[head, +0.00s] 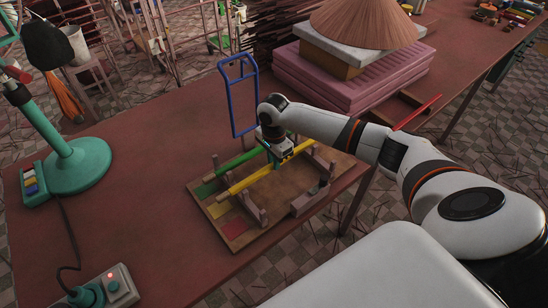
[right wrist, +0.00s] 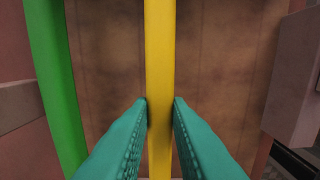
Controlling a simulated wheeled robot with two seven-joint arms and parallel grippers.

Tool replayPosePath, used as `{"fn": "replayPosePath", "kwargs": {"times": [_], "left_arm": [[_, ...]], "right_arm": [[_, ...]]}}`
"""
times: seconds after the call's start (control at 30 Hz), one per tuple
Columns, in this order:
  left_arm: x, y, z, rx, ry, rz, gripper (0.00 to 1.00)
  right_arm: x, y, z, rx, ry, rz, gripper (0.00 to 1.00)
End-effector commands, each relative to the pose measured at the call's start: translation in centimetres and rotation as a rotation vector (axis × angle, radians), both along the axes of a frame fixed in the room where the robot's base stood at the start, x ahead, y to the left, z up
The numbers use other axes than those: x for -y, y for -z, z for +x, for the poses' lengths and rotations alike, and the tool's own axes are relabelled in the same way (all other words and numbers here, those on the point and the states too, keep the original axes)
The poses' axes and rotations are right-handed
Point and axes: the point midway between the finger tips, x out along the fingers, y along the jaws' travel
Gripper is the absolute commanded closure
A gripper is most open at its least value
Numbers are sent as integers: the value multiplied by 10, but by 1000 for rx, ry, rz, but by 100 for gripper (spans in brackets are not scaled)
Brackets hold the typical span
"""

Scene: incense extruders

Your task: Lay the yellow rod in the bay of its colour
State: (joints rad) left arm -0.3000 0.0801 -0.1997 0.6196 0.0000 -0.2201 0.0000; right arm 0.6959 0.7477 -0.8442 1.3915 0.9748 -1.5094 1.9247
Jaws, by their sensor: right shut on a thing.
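The yellow rod (head: 256,177) runs slantwise over a wooden rack board (head: 275,211), parallel to a green rod (head: 232,163) behind it. My right gripper (head: 273,163) is shut on the yellow rod near its middle. In the right wrist view the yellow rod (right wrist: 160,60) stands upright between the teal fingertips (right wrist: 161,103), with the green rod (right wrist: 55,85) apart at left. The board's left edge has a green patch (head: 206,189), a yellow patch (head: 217,209) and a red patch (head: 235,228). I cannot tell whether the yellow rod touches the rack's supports.
A blue frame (head: 233,98) stands behind the rack. A teal lamp stand (head: 80,172) is at left, with a corded switch box (head: 118,284) at the front left. Pink slabs (head: 345,82) are stacked at the back. The brown table (head: 150,190) is clear left of the rack.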

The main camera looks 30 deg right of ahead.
Motion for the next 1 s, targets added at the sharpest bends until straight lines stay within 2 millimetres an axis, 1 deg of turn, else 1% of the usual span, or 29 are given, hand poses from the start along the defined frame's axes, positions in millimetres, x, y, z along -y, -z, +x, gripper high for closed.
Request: {"fn": "replayPosePath", "kwargs": {"times": [0.07, 0.1, 0.2, 0.47, 0.6, 0.67, 0.77, 1.0], "left_arm": [[0, -2, 0, -1, 0, 0, 100], [0, -1, 0, -1, 0, 0, 100], [0, -1, -1, -1, -1, 0, 100], [0, 0, -1, -1, -1, 0, 100], [0, 5, -1, -1, -1, 0, 100], [0, 5, -1, -1, -1, 0, 100], [0, 7, 0, -1, -1, 0, 100], [0, 12, 0, -1, 0, 0, 100]], "right_arm": [[0, 2, 0, -1, 0, 1, 100], [0, 2, 0, 0, 0, 1, 77], [0, 2, 0, 0, 0, 1, 62], [0, 2, 0, 0, -1, 1, 62], [0, -6, 1, 3, -2, 0, 62], [0, -15, 1, 3, -2, 2, 62], [0, -35, 1, 6, -1, 1, 62], [-1, -88, 1, 4, -1, 2, 62]]}}
